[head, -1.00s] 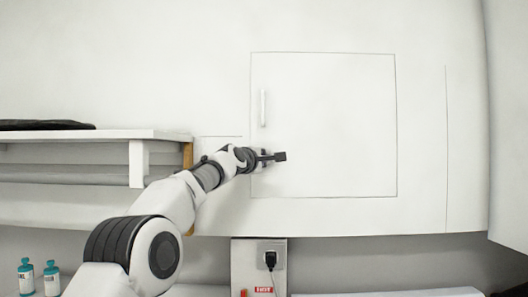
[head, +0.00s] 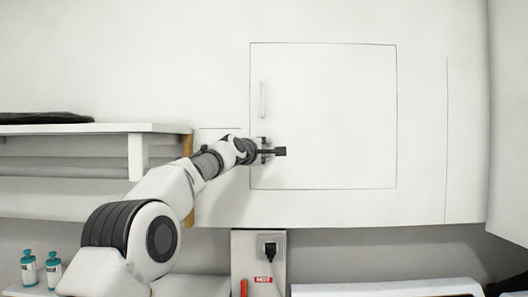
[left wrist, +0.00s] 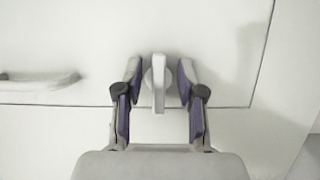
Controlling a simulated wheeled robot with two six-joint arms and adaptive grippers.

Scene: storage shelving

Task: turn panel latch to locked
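The panel (head: 330,115) is a closed white square door in the head view. Its latch (left wrist: 158,80) shows in the left wrist view as a pale lever on a round base, lying across the panel's edge line and square to the door handle. In the head view the latch is hidden behind my left gripper (head: 270,150), at the panel's lower left edge. In the left wrist view my left gripper (left wrist: 160,85) is open, with one finger on each side of the lever and a small gap on both sides. My right gripper is not in view.
A white door handle (head: 263,99) is above the latch on the panel. A shelf (head: 90,128) with a dark flat item stands at left. Below are a socket with a black plug (head: 270,249) and two teal-capped bottles (head: 53,268). The wall right of the panel is clear.

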